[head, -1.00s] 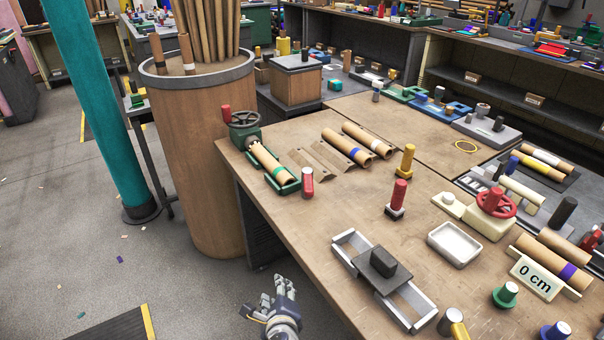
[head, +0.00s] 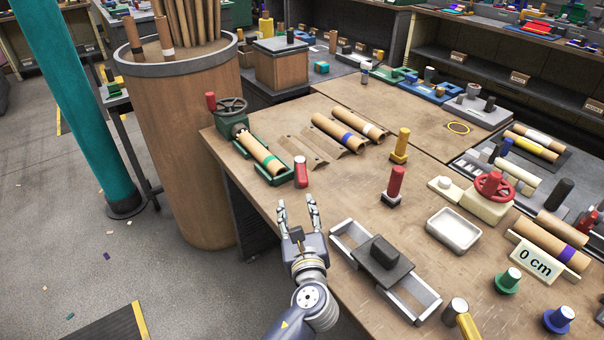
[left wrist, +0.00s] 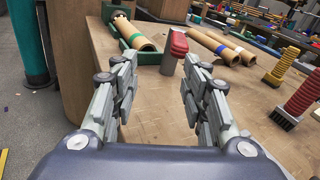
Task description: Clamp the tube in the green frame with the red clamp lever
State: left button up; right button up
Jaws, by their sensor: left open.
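The tube (head: 259,151), tan cardboard with a green band, lies in the green frame (head: 277,179) at the table's left edge. Both also show in the left wrist view, the tube (left wrist: 130,33) and the frame (left wrist: 150,57). The red clamp lever (head: 301,170) stands upright beside the frame's near right end; in the left wrist view the lever (left wrist: 179,43) shows a grey lower part. My left gripper (head: 297,206) is open and empty, short of the lever and apart from it. In the left wrist view the lever is beyond the fingers (left wrist: 160,75). My right gripper is not in view.
A handwheel (head: 231,105) with a red knob is at the frame's far end. Two banded tubes (head: 338,133) lie right of the frame. A grey sliding fixture (head: 385,262) is close right of my gripper. A red-topped post (head: 395,184) stands beyond it.

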pick_arm(q)
jog(key=shift+w+d+r+m+t+h, duration=0.15)
jog(key=shift+w+d+r+m+t, duration=0.1)
jog(key=shift+d+r+m, duration=0.25)
jog(key=shift+w+d+r+m+t+h, duration=0.15)
jog(key=shift+d+r+m+t, duration=0.1)
jog(key=shift+d+r+m, duration=0.25)
jog(key=shift+w+d, duration=0.1)
jog(key=shift+w, duration=0.2)
send_near(300, 161)
jog(key=w, duration=0.5)
jog(key=shift+s, duration=0.1)
grip_shut()
